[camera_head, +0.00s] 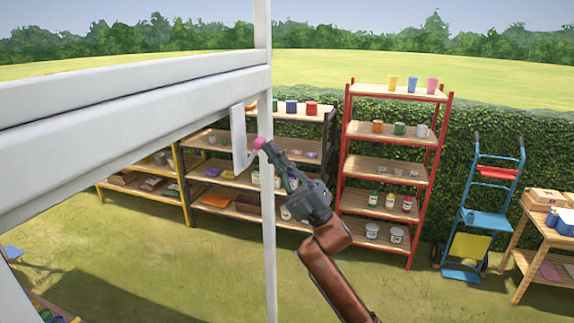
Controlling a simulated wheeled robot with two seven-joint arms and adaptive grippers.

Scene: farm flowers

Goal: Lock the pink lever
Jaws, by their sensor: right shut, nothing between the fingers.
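The pink lever tip (259,142) is a small pink knob beside a white upright post (264,180). A white bent bar (240,140) hangs at the post, just left of the knob. My right gripper (268,147) comes up from the lower right, and its fingertips are at the knob, touching or very close to it. Its fingers are shut with nothing between them. They hide part of the knob's right side. My left gripper is not in view.
Thick white beams (130,100) cross the upper left and join the post. Behind stand a red shelf rack (390,130) with pots and cups, darker shelves (225,180), a blue hand truck (485,200) and a wooden table (535,235). Open grass (170,270) lies below.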

